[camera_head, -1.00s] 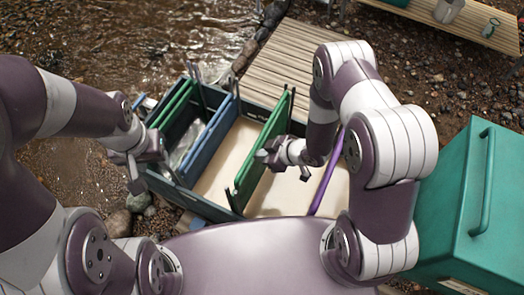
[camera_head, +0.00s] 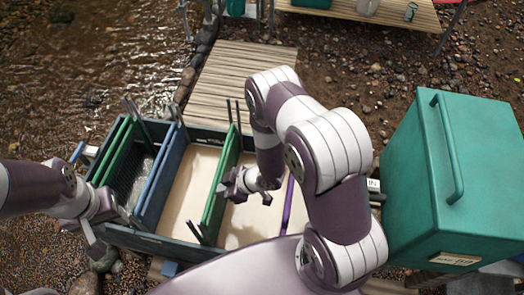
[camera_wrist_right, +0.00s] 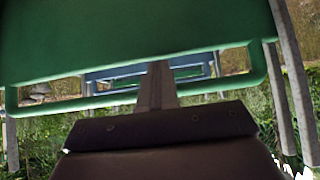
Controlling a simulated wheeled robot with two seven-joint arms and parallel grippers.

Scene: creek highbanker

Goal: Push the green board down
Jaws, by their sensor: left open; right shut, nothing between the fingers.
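A green board (camera_head: 221,178) stands upright across the dark long box (camera_head: 150,240), between pale, sandy-looking compartments. My right gripper (camera_head: 224,188) is shut and empty at the right face of this board, close to it; I cannot tell if they touch. In the right wrist view the board (camera_wrist_right: 130,40) fills the top, with a slot-like opening under it, and the shut fingers (camera_wrist_right: 157,85) point at that opening. My left gripper (camera_head: 105,225) is open and empty at the box's near left corner.
A second green board (camera_head: 112,150) and a blue board (camera_head: 160,175) stand further left in the box. A teal case (camera_head: 410,185) stands at right, and a slatted wooden walkway (camera_head: 238,85) lies behind.

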